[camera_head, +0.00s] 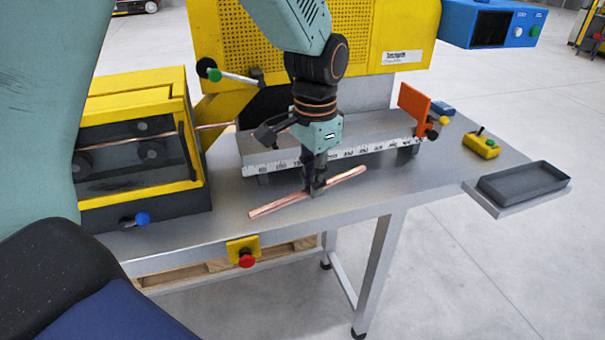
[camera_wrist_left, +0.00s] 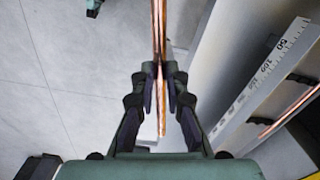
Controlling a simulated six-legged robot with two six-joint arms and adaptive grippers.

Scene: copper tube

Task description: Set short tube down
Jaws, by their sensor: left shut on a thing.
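A short copper tube (camera_head: 282,205) is in the head view, over the front part of the grey metal table (camera_head: 232,232). It slants up to the right. My left gripper (camera_head: 315,187) comes down from above and is shut on the tube near its middle. In the left wrist view the tube (camera_wrist_left: 158,40) runs between the two fingers of the gripper (camera_wrist_left: 162,88). Whether the tube touches the tabletop or hangs just above it, I cannot tell. My right gripper is not in view.
A ruler rail (camera_head: 285,161) with a long trough runs behind the tube, with an orange stop plate (camera_head: 413,103) at its right. A yellow machine housing (camera_head: 135,140) stands at the left. A dark tray (camera_head: 524,183) sits off the right edge. A red button (camera_head: 246,260) is on the front edge.

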